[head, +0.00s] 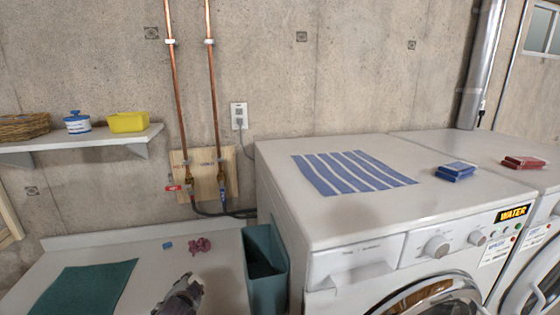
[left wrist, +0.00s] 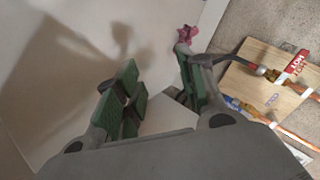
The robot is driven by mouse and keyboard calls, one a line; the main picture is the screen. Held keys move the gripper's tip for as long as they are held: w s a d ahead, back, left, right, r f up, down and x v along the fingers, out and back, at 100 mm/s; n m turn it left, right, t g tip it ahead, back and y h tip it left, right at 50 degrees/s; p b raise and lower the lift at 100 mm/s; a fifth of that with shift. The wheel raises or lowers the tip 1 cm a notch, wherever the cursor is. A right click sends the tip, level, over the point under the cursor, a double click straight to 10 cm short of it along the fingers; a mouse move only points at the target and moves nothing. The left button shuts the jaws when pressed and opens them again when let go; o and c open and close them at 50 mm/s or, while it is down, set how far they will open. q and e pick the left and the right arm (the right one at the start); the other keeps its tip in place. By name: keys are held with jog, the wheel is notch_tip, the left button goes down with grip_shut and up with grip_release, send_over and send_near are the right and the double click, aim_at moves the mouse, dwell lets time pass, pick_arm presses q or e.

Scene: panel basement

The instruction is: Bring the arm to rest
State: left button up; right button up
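My left gripper (head: 180,298) shows at the bottom of the head view, above the white counter (head: 150,262) and left of the teal bin (head: 265,270). In the left wrist view the two green-padded fingers of my left gripper (left wrist: 160,90) stand apart, with nothing seen between them. A crumpled pink-red item (head: 200,245) lies on the counter beyond the gripper; it also shows past the fingers in the left wrist view (left wrist: 186,35). My right gripper is not in view.
A small blue item (head: 167,245) and a dark green mat (head: 85,290) lie on the counter. The washer (head: 290,215) stands right, bearing a striped cloth (head: 350,172). Copper pipes (head: 176,90) run to a wooden valve board (head: 205,175). A shelf (head: 90,140) is at left.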

pick_arm(q)
jog(key=s+d+f+n+g+h, duration=0.1)
jog(key=s+d+f+n+g, duration=0.1)
jog(key=s, duration=0.7)
jog(key=s+d+f+n+g+h, duration=0.1)
jog(key=s+d+f+n+g, duration=0.15)
jog(key=s, duration=0.75)
jog(key=s+d+f+n+g+h, duration=0.1)
jog(key=s+d+f+n+g, duration=0.15)
jog(key=s, duration=0.65)
notch_tip(320, 180, down, 33)
jog(key=s+a+m+g, duration=0.1)
jog(key=s+g, duration=0.1)
jog(key=s, duration=0.1)
jog(key=s+a+f, duration=0.2)
jog(key=s+f, duration=0.8)
jog(key=s, duration=0.1)
jog(key=s+a+f+g, duration=0.1)
jog(key=s+a+f, duration=0.1)
jog(key=s+f, duration=0.8)
jog(key=shift+s+b, duration=0.35)
jog(key=shift+s, duration=0.1)
